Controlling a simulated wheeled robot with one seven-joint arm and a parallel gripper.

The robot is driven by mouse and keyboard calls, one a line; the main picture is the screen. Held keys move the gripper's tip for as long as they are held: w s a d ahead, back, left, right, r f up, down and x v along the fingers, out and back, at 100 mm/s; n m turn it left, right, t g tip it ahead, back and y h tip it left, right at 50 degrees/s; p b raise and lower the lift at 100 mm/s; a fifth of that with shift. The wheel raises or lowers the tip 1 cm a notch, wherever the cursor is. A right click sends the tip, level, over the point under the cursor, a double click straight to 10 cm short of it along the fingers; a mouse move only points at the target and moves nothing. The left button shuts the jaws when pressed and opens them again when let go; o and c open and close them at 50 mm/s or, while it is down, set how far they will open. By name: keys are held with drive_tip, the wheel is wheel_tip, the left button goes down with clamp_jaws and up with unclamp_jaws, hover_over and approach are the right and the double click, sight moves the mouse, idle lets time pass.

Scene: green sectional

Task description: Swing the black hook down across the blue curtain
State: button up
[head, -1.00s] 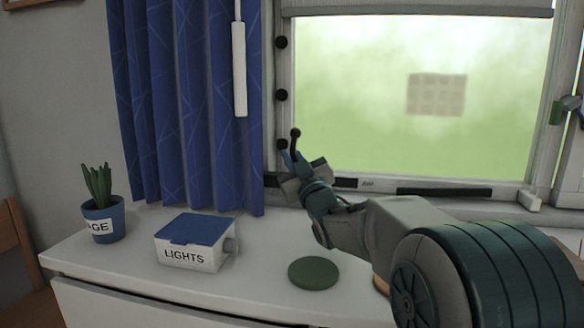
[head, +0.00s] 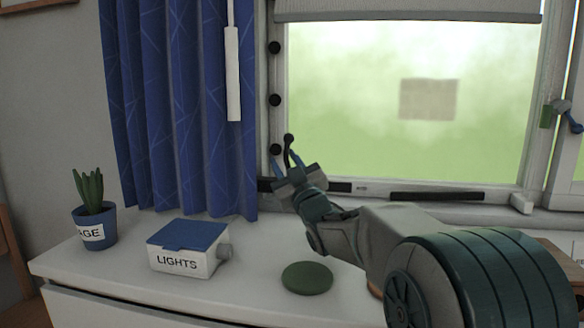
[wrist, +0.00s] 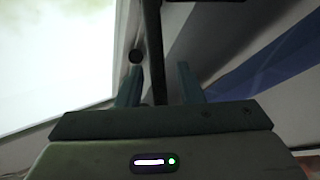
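The black hook (head: 288,142) is a thin dark piece with a rounded top, at the window frame just right of the blue curtain (head: 180,110). My gripper (head: 286,161) points up at it from below, with its two blue fingers apart. In the wrist view the hook's dark bar (wrist: 153,40) runs down between the open fingers (wrist: 158,85), with a visible gap on each side. The bar's lower end is hidden behind the gripper body. The blue curtain hangs to the left in the head view; a blue strip of it shows at right in the wrist view (wrist: 285,62).
Round black knobs (head: 275,100) line the window frame. A white rod (head: 233,75) hangs before the curtain. On the white cabinet (head: 110,262) stand a potted plant (head: 93,228), a LIGHTS box (head: 186,250) and a green disc (head: 307,278).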

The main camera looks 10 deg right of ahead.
drive_tip(key=s+d+p, duration=0.1)
drive_tip(key=s+d, duration=0.3)
drive_tip(key=s, duration=0.8)
drive_tip(key=shift+s+f, duration=0.2)
drive_tip(key=shift+f, duration=0.05)
